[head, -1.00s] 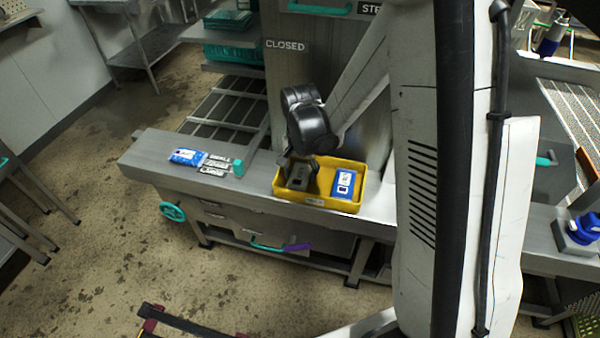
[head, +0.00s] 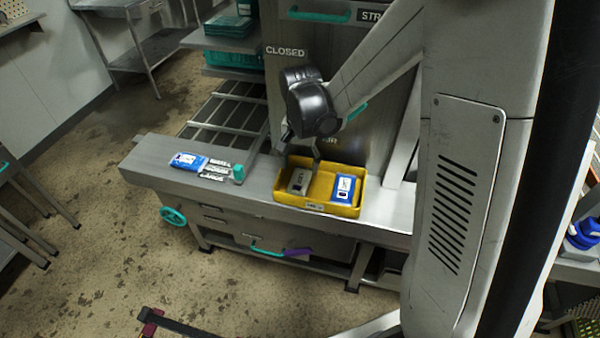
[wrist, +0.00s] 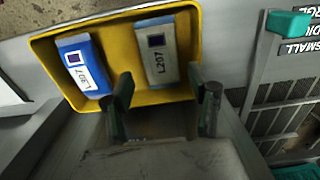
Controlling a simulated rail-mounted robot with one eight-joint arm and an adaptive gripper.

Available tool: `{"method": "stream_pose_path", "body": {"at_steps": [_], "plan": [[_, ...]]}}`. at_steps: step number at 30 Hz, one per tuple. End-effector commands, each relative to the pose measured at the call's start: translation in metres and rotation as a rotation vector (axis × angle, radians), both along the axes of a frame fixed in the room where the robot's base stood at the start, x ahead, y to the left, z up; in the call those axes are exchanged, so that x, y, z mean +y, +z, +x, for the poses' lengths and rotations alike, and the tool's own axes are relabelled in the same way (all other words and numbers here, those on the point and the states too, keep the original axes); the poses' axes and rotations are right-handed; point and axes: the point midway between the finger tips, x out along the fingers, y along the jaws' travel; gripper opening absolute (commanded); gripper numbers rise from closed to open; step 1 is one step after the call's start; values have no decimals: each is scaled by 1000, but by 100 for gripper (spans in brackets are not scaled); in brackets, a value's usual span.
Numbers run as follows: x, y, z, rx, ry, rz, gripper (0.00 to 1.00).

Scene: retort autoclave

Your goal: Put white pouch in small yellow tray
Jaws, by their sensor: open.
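The small yellow tray (head: 334,210) stands on the steel bench; its rim also shows in the wrist view (wrist: 50,58). The white pouch (head: 299,181), greyish and marked L207 in the wrist view (wrist: 160,60), lies inside at the tray's left in the head view. A blue-and-white pouch (head: 344,188) lies beside it at the right, also in the wrist view (wrist: 82,66). My gripper (wrist: 166,96) is open and empty. It is above the tray, apart from the pouch, with its fingers at the tray's edge in the wrist view. In the head view its fingers are partly hidden.
Another blue-and-white pouch (head: 189,160), small label plates (head: 215,169) and a teal block (head: 238,172) are on the bench left of the tray. A closed steel door (head: 290,80) stands behind.

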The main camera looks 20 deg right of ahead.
Motion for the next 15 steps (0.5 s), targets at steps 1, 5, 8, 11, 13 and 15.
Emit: {"method": "stream_pose_path", "body": {"at_steps": [1,5,8,11,13,15], "plan": [[0,11,0,0,0,0,55],[0,33,-1,0,0,0,55],[0,46,0,0,0,0,55],[0,54,0,0,0,0,55],[0,58,0,-1,1,0,55],[0,63,-3,-8,8,-1,55]]}}
